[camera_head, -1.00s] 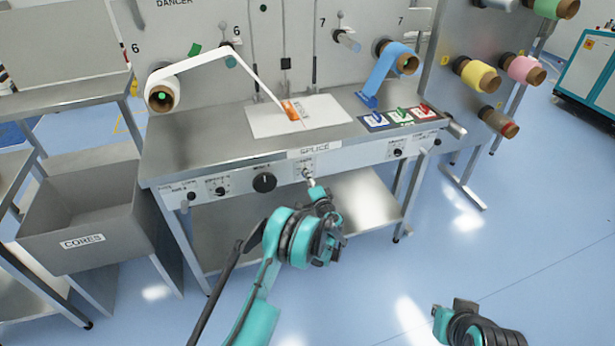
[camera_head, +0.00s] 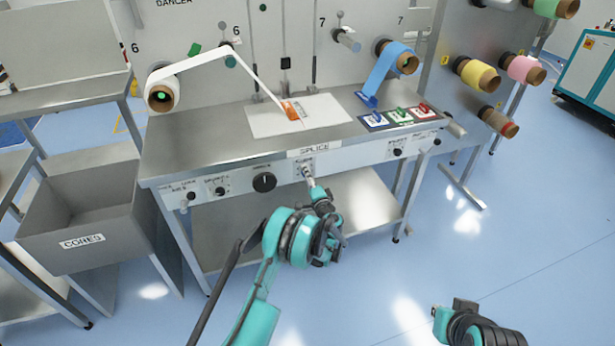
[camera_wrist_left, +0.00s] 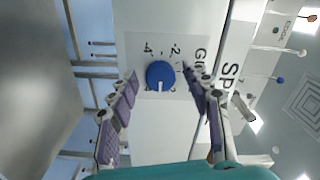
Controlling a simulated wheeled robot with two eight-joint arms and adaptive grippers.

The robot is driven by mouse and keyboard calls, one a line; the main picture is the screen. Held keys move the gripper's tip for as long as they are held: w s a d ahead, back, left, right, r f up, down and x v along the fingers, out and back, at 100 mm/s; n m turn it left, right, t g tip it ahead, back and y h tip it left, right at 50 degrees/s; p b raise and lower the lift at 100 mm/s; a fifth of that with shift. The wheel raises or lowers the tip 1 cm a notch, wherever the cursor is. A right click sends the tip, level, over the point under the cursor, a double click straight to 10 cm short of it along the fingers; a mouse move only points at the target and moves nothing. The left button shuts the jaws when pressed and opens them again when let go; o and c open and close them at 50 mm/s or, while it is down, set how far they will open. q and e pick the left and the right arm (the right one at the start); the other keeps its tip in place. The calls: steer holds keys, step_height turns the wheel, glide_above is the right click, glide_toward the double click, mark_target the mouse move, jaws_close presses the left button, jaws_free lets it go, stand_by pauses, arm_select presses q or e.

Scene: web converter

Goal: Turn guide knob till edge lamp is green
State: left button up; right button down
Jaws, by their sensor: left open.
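The guide knob is a round blue dial with a white pointer line, seen in the left wrist view (camera_wrist_left: 160,76). It sits on a pale plate marked with digits; the label beside it is partly cut off. My left gripper (camera_wrist_left: 160,72) is open, with one purple-padded finger on each side of the knob. I cannot tell whether either finger touches it. In the head view my left gripper (camera_head: 309,178) is at the front panel below the SPLICE label, largely hiding the knob. I cannot pick out the edge lamp with certainty.
A black knob (camera_head: 264,182) and smaller knobs sit along the front panel. The steel table (camera_head: 200,140) carries a white board (camera_head: 325,112) and coloured tiles. A grey CORES bin (camera_head: 75,215) stands at left. Part of my right arm shows low right, over open floor.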

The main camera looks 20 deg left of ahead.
arm_select(q)
steer(key=v, duration=1.1)
steer(key=shift+s+d, duration=0.25)
steer(key=shift+s, duration=0.05)
stand_by(0.6)
steer(key=w+a+n, duration=0.6)
steer(key=w, duration=0.4)
steer(key=shift+a, duration=0.4)
steer(key=shift+s, duration=0.1)
jaws_close()
